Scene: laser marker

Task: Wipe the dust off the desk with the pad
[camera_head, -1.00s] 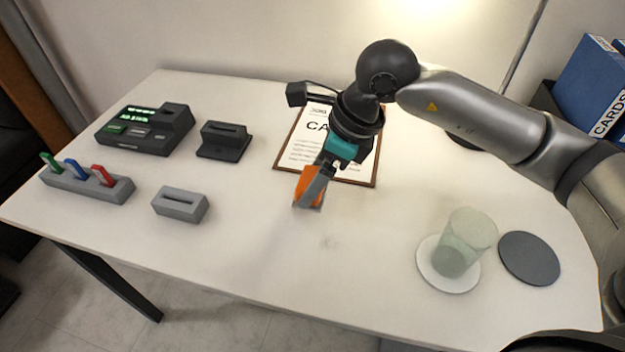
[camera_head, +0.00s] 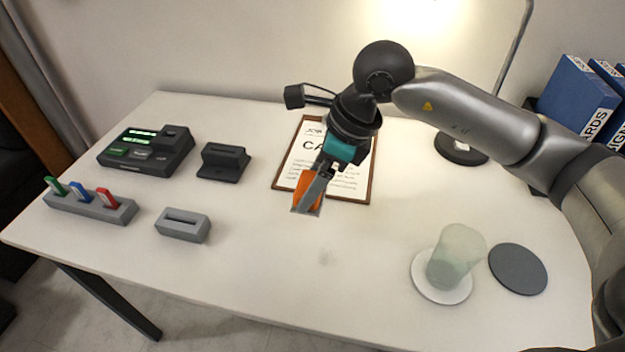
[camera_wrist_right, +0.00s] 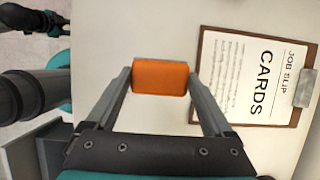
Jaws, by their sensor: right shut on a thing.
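My right gripper (camera_head: 312,190) is shut on an orange pad (camera_head: 304,193) with a grey edge, over the middle of the desk (camera_head: 250,245). In the right wrist view the pad (camera_wrist_right: 161,77) sits between the two grey fingers. I cannot tell whether the pad touches the desk. A faint grey dust smudge (camera_head: 326,257) lies on the desk in front of the pad, apart from it in the head view. My left gripper does not show in the head view.
A clipboard (camera_head: 366,190) lies behind the pad. At left are a dark device (camera_head: 146,151), a black holder (camera_head: 224,161), a rack with coloured pieces (camera_head: 88,205) and a grey slotted block (camera_head: 183,225). At right are a tilted glass (camera_head: 456,256), white coaster (camera_head: 442,297) and grey disc (camera_head: 518,269).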

